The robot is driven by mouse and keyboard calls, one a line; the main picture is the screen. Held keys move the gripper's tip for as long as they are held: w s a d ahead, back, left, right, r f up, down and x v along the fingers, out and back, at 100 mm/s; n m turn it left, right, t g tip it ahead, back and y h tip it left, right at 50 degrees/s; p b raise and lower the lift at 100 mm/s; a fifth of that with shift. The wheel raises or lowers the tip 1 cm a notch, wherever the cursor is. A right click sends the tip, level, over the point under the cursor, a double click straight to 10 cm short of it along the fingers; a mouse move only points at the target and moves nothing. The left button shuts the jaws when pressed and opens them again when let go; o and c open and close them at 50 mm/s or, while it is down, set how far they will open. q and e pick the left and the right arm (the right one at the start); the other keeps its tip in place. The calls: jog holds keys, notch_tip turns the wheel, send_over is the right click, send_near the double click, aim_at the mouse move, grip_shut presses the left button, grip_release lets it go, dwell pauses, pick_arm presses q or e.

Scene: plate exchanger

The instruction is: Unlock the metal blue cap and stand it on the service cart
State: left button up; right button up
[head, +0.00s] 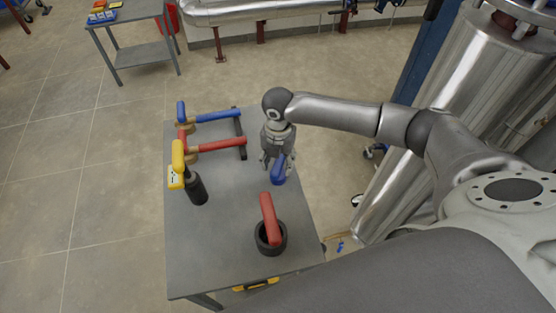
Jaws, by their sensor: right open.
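A blue cap (279,173) is at the right side of the grey cart top (225,235), right below my right gripper (274,163). The gripper is open and points down, with its fingers at the cap's upper end. I cannot tell whether the fingers touch the cap. The fingers and wrist hide part of it. A second blue piece, a bar with an upright end (208,116), lies at the cart's far end. My left gripper is not in view.
A red bar (215,146) lies beside the blue one. A yellow-handled black piece (195,188) stands at the left edge, and a red handle (268,212) leans in a black ring (271,248). The cart's near left is clear. Large metal cylinders (425,120) stand right.

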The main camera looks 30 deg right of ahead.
notch_tip(320, 180, up, 12)
dwell(0.6)
jog(key=shift+s, duration=0.1)
